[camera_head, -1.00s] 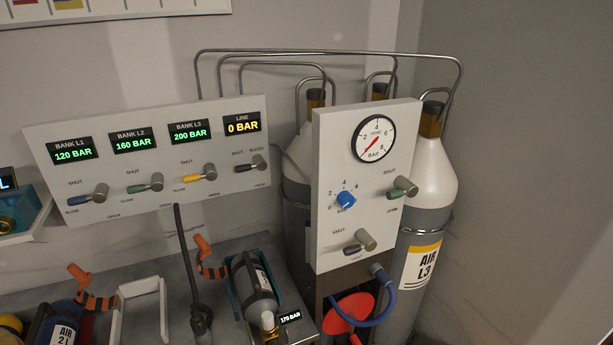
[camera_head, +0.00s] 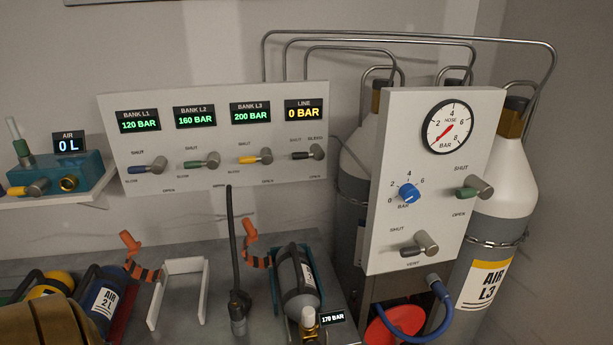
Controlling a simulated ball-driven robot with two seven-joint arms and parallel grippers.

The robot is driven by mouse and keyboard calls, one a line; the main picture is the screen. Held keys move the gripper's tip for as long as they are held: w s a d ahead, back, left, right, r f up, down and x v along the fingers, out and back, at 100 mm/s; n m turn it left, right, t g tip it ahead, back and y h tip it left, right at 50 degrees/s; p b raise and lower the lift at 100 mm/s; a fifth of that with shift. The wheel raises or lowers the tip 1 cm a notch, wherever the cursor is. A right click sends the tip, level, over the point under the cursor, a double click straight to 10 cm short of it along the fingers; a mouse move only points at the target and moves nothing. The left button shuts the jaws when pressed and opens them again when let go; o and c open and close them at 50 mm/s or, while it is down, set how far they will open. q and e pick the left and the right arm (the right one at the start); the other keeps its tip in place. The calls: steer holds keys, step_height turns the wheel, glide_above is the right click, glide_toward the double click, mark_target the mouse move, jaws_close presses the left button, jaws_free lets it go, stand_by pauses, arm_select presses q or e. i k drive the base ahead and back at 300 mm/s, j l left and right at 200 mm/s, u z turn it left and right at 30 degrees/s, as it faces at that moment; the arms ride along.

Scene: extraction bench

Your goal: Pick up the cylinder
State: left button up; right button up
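A grey cylinder (camera_head: 297,277) with a white label lies tilted in a teal cradle (camera_head: 275,280) on the bench, its brass-and-white valve end toward me. A small display by that end reads 170 BAR. A blue cylinder (camera_head: 103,297) labelled AIR 2 L lies at the lower left, partly cut off by the bottom edge. A yellow-ended cylinder (camera_head: 52,283) lies left of it, mostly hidden. Neither of my grippers shows in the view, and nothing is seen holding either cylinder. A brown-gold rounded shape at the bottom left corner covers part of the bench; I cannot tell what it is.
A valve panel (camera_head: 215,172) with bank displays stands behind the bench. A gauge panel (camera_head: 385,225) and tall cylinders (camera_head: 510,180) stand at the right. A white bracket (camera_head: 180,264), a black upright hose (camera_head: 232,250) and orange-handled straps (camera_head: 128,240) crowd the bench.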

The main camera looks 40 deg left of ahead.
mark_target(298, 287)
steer(key=u, duration=1.7)
steer(key=j, duration=0.25)
steer(key=i+j, duration=0.15)
steer(key=i+j+z, duration=0.1)
steer(key=j+z, duration=0.9)
